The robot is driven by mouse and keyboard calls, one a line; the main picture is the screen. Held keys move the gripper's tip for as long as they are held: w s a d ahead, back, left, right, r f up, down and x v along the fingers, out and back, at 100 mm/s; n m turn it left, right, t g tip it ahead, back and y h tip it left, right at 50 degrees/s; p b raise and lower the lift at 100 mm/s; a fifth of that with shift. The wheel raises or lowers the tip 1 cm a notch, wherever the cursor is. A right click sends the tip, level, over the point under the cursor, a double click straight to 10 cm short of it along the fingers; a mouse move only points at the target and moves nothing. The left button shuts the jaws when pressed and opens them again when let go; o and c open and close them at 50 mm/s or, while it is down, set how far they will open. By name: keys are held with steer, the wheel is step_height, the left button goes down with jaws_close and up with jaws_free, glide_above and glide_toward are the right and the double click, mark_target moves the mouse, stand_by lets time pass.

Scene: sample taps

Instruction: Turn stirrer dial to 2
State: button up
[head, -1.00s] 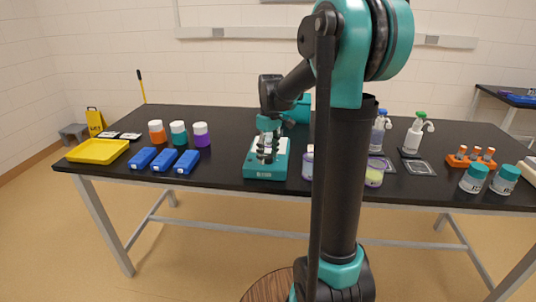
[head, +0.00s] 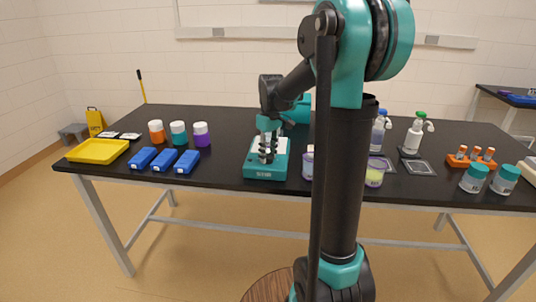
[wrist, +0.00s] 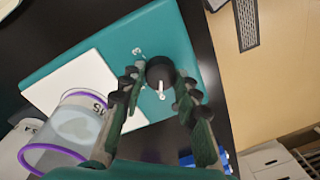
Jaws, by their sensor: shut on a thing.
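The teal stirrer (head: 265,173) with its white top plate (wrist: 75,75) stands near the front edge of the black table. In the wrist view its black dial (wrist: 158,70) has a white pointer line, directed toward the bottom of that picture. My gripper (head: 267,154) points down over the stirrer's front. In the wrist view its fingers (wrist: 160,92) lie on both sides of the dial, shut on it. A clear beaker with a purple rim (wrist: 75,130) stands on the plate, close to one finger.
Blue boxes (head: 164,159), capped jars (head: 179,133) and a yellow tray (head: 97,151) are to the left.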

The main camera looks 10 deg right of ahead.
steer(key=m, duration=0.3)
steer(key=shift+m, duration=0.4)
steer(key=m, duration=0.4)
steer(key=shift+m, duration=0.3)
steer(key=m, duration=0.4)
steer(key=shift+m+t, duration=0.3)
steer(key=shift+s+d+m, duration=0.1)
steer(key=shift+m, duration=2)
steer(key=o, duration=1.2)
steer(key=shift+c, duration=0.2)
